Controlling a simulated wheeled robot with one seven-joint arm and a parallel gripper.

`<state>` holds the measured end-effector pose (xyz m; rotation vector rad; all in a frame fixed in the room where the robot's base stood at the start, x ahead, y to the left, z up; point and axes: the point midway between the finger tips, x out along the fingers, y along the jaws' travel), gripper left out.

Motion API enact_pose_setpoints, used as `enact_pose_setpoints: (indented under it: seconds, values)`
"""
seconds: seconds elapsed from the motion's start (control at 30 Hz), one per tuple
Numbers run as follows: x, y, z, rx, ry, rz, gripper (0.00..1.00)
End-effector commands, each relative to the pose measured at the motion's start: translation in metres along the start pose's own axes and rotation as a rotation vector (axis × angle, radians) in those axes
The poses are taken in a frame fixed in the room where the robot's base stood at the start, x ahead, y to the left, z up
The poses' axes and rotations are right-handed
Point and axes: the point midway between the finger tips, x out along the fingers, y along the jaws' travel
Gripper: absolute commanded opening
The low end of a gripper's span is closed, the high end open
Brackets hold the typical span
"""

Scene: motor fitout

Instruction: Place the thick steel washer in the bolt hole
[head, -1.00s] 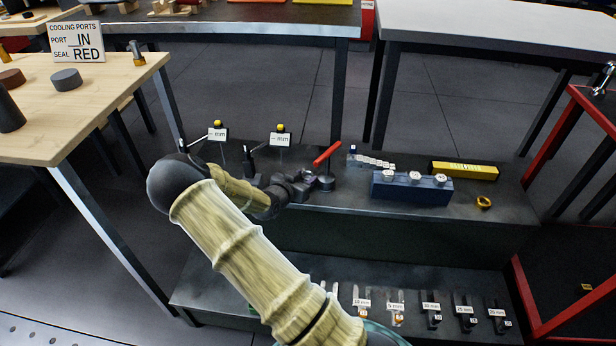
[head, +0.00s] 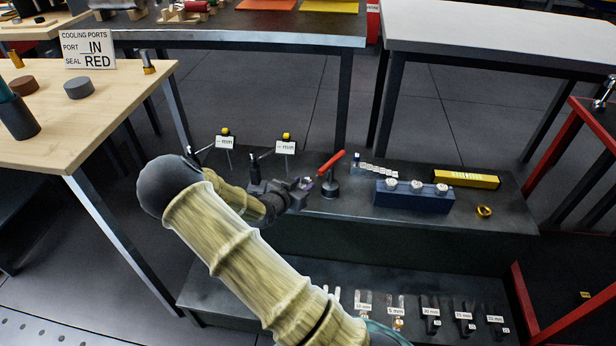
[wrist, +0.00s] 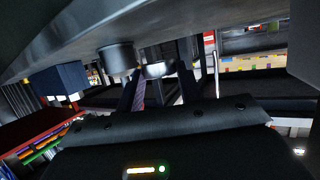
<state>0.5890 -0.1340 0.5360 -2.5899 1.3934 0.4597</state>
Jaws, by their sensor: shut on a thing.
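My gripper (head: 303,188) is low over the dark bench's upper surface, just left of a red-handled tool with a dark round base. In the wrist view my gripper (wrist: 162,84) is shut on a small round metallic piece, which looks like the thick steel washer (wrist: 158,69). The washer is held between the two fingertips, close to the grey bench surface. In the head view it is too small to make out clearly. I cannot pick out the bolt hole in either view.
The red-handled tool (head: 331,164) stands beside my gripper; its round base (wrist: 117,57) is near the fingers in the wrist view. A blue block (head: 412,194), a yellow box (head: 465,176) and a brass ring (head: 484,211) lie further right. Two gauge stands with "mm" cards (head: 285,147) stand behind.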

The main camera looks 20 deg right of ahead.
Motion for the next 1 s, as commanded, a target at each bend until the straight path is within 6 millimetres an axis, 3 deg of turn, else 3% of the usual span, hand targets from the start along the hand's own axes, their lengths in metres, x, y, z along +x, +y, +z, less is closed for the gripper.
enact_pose_setpoints:
  seconds: [0.3,0.5,0.7,1.0]
  values:
    - [-0.085,-0.001,0.027,-0.006,0.000,-0.006,0.07]
    - [-0.121,-0.001,0.041,-0.002,0.001,-0.004,0.07]
    - [-0.133,0.000,0.048,0.000,0.002,-0.001,0.07]
    - [-0.133,0.000,0.048,0.000,0.002,-0.001,0.07]
